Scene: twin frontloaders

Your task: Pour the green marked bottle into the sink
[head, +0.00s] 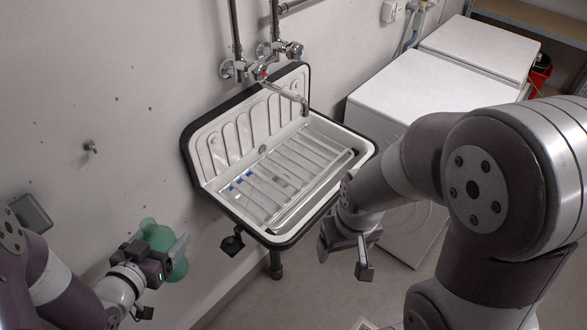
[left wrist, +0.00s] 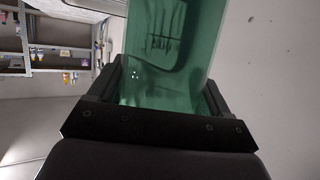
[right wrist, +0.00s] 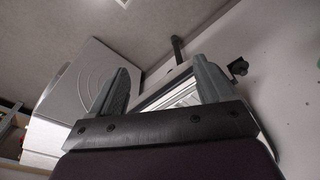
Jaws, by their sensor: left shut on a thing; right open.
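A green translucent bottle (head: 172,262) is at the lower left of the head view, left of the sink and near the wall. My left gripper (head: 165,252) is shut on it; the jaws hide part of its body. The bottle also fills the middle of the left wrist view (left wrist: 165,50), between the two fingers. I cannot make out a mark on it. The white sink (head: 225,190) with a dark rim hangs on the wall, with a wire rack (head: 290,165) over its basin. My right gripper (head: 345,258) is open and empty at the sink's front right.
Two taps (head: 240,68) with a spout are on the wall above the sink. White front-loading machines (head: 400,95) stand right of the sink. A shelf (head: 530,18) and a red bucket (head: 540,72) are at the far right. Floor is free in front of the sink.

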